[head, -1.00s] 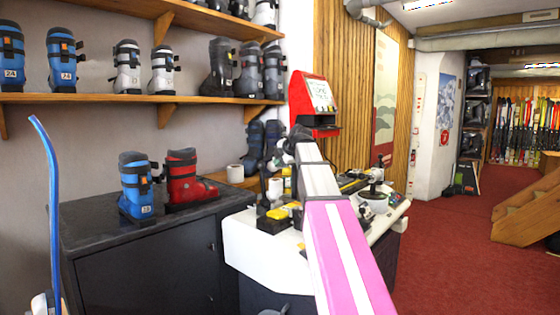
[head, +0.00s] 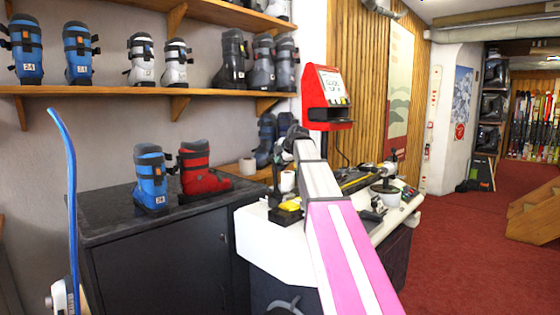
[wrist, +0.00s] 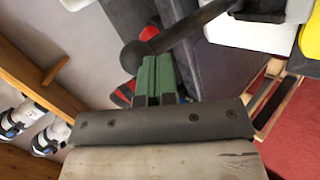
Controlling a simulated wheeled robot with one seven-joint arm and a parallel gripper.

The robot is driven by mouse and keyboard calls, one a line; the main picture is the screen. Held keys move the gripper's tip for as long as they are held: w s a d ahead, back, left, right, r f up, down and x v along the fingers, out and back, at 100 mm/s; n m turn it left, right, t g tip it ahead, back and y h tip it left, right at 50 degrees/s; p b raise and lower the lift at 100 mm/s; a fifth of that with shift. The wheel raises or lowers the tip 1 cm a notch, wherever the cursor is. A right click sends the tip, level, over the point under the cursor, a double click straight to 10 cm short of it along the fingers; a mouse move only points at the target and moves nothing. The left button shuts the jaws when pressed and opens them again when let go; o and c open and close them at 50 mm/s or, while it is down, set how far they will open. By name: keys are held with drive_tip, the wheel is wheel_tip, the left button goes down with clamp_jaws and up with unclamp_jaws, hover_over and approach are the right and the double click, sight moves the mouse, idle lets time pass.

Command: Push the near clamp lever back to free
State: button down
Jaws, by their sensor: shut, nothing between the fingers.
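In the wrist view a black lever with a round knob (wrist: 133,57) reaches in from the upper right, its rod crossing just beyond my fingertips. I take it for the clamp lever. My gripper (wrist: 155,78) is shut and empty, its green fingers close to the knob and rod; I cannot tell whether they touch. In the head view my gripper (head: 292,137) is a dark shape at the end of my arm, above the left part of the white binding bench (head: 262,245). There the lever cannot be told apart clearly, with my arm covering part of the bench.
A dark cabinet (head: 150,265) left of the bench bears a blue boot (head: 152,182) and a red boot (head: 197,170). A red terminal (head: 327,98) stands behind the bench. A blue ski (head: 70,190) is at far left. Red carpet (head: 455,250) is open at the right.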

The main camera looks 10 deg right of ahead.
drive_tip(key=w+a+f+g+h, duration=0.3)
drive_tip(key=w+a+g, duration=0.2)
drive_tip(key=w+a, duration=0.3)
drive_tip(key=shift+w+f, duration=0.25)
drive_tip(key=shift+w, duration=0.9)
drive_tip(key=shift+s, duration=0.1)
idle(0.4)
